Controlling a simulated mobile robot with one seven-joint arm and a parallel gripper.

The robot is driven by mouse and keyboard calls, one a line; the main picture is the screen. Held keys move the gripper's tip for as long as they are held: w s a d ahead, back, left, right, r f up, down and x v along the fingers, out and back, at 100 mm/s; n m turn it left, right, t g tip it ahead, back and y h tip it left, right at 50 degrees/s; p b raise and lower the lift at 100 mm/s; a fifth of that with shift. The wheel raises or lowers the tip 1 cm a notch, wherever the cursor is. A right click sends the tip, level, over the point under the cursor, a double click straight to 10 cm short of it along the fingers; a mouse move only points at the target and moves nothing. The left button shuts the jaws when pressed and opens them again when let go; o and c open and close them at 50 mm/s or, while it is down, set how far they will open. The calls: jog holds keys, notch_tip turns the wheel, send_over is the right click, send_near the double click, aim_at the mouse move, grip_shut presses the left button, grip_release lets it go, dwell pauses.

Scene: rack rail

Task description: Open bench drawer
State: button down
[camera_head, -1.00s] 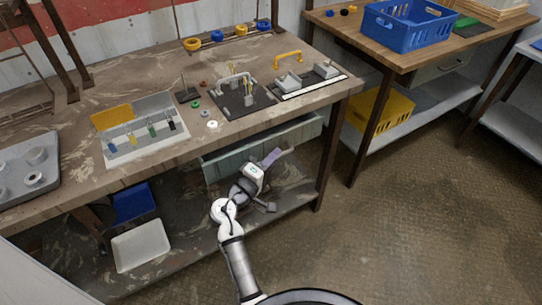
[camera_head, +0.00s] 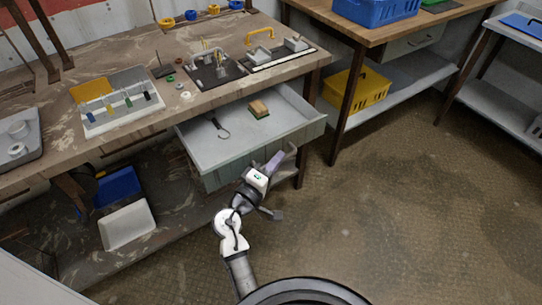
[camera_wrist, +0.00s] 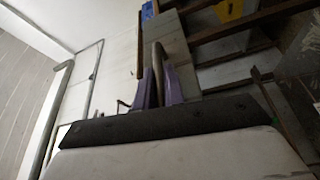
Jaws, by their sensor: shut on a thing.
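The bench drawer (camera_head: 215,150) is pulled out from under the brown workbench (camera_head: 120,125). Its grey interior shows, with a dark hooked tool and a tan and green block (camera_head: 259,109) inside. My gripper (camera_head: 276,160) is at the drawer's front panel, at its outer face. In the wrist view, the purple fingers of my gripper (camera_wrist: 158,90) are closed around a bar-like handle (camera_wrist: 158,60) in front of the pale drawer front. The handle is mostly hidden by my gripper in the head view.
Below the drawer, a lower shelf holds a blue bin (camera_head: 117,187) and a white bin (camera_head: 127,225). A second bench at right has a yellow crate (camera_head: 356,90) beneath it. The floor to the right is clear.

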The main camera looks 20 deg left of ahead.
jog(key=shift+s+d, duration=0.5)
jog(key=shift+d, duration=0.1)
jog(key=c, duration=1.5)
grip_release()
jog(key=shift+s, duration=0.15)
